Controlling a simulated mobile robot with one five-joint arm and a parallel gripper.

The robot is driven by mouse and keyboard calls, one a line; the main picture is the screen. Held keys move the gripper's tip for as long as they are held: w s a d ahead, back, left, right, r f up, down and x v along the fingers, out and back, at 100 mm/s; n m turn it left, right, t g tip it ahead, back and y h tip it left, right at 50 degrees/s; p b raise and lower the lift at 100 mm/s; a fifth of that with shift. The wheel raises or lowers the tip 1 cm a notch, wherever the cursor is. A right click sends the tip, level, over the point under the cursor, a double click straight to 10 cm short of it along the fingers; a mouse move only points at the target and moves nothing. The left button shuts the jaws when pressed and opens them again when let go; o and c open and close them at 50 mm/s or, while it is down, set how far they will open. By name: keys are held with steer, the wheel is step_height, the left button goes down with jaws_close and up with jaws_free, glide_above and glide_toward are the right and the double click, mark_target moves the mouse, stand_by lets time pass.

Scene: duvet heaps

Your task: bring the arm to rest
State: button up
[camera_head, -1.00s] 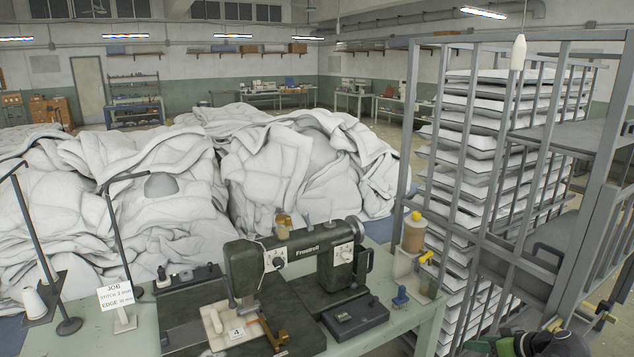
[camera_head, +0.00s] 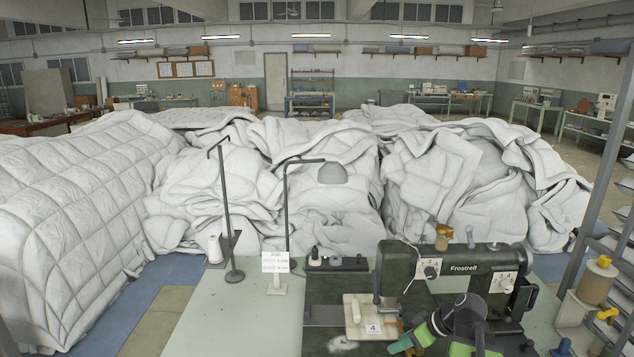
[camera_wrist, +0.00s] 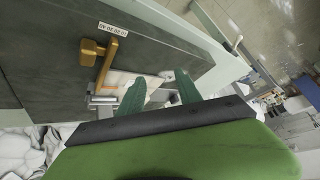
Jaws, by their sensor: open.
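My gripper, dark with green parts, shows low in the head view (camera_head: 408,340), in front of the sewing machine and overlapping it in the picture. In the wrist view its two dark green fingers (camera_wrist: 158,94) stand apart with nothing between them. The green sewing machine (camera_head: 462,270) stands on the pale green table (camera_head: 235,318). Beyond the fingers, the wrist view shows a dark flat surface (camera_wrist: 55,55) with a brass-coloured lever (camera_wrist: 108,58) and a pale plate (camera_wrist: 128,80). I cannot tell the gap between the fingers and these parts.
A lamp (camera_head: 333,173), a thread stand (camera_head: 226,220) and a job card (camera_head: 275,262) stand on the table. Yellow-topped bottles (camera_head: 598,280) are at its right, near a metal rack (camera_head: 612,150). White duvet heaps (camera_head: 330,190) fill the space behind. The table's left part is mostly clear.

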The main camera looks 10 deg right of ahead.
steer(key=a+f+n+g+h, duration=0.1)
steer(key=a+f+g, duration=0.1)
steer(key=a, duration=1.2)
steer(key=a+f+g+h, duration=0.1)
steer(key=a+f+g, duration=0.15)
steer(key=a, duration=1.15)
steer(key=d+m+h, duration=0.1)
steer(key=m, duration=0.1)
steer(key=s+d+m+h, duration=0.1)
steer(key=d+m, duration=0.1)
steer(key=d+m+g+h, duration=0.1)
steer(key=m, duration=0.1)
steer(key=shift+s+d+f+m, duration=0.2)
steer(key=shift+d+m, duration=0.1)
steer(key=shift+c, duration=0.3)
